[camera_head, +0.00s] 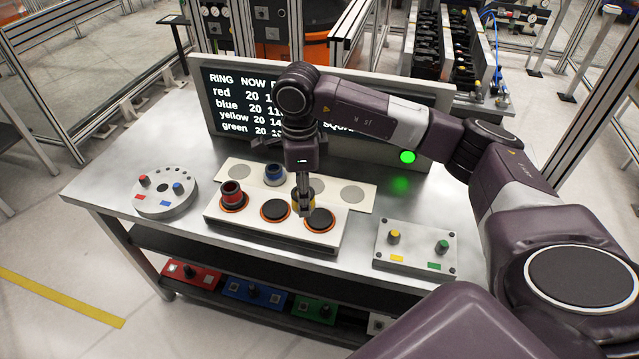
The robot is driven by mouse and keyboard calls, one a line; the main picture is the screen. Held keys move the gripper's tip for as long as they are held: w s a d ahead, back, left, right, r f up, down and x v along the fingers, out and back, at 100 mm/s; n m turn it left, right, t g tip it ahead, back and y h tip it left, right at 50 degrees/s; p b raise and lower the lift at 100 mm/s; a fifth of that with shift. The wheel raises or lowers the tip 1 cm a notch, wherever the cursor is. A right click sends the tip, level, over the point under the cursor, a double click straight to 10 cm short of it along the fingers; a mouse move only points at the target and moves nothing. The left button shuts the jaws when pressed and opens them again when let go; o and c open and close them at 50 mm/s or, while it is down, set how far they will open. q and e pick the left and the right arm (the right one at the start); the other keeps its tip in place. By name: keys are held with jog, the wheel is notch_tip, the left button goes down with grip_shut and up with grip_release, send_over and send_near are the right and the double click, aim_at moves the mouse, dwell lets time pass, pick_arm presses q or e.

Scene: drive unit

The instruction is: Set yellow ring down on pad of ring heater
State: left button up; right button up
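The yellow ring (296,204) shows partly behind the fingers of my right gripper (306,210), which points straight down. The fingers look close together at the ring; whether they grip it and whether it is lifted cannot be told. The ring heater (262,238) is a white block with three orange-rimmed dark pads. A red ring (233,197) stands on its left pad. The middle pad (275,210) is bare. The right pad (320,221) is just right of the fingertips and looks bare. My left gripper is not in view.
Behind the heater lies a white plate (332,182) with grey round spots and a blue ring (275,176). A round fixture (165,195) is at left, a knobbed box (416,250) at right. A display board (225,105) lists rings behind. Bare tabletop (115,185) lies at far left.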

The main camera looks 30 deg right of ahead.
jog(key=d+m, duration=0.1)
jog(key=m, duration=0.1)
jog(key=d+f+m, duration=0.1)
jog(key=d+m, duration=0.1)
jog(key=m, duration=0.1)
jog(key=w+d+f+m, duration=0.1)
jog(key=d+m, duration=0.1)
jog(key=m, duration=0.1)
jog(key=shift+f+p, duration=0.15)
jog(key=shift+p, duration=0.15)
jog(key=b, duration=0.3)
send_over(320, 218)
notch_tip(320, 218, down, 5)
jog(key=shift+r, duration=0.1)
jog(key=shift+f, duration=0.35)
pick_arm(q)
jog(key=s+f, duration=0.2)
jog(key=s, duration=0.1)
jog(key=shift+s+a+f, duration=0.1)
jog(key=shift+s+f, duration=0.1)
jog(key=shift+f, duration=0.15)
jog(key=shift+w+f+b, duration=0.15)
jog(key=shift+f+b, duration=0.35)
jog(key=shift+b, duration=0.2)
pick_arm(e)
jog(key=shift+f, duration=0.5)
jog(key=o, duration=1.4)
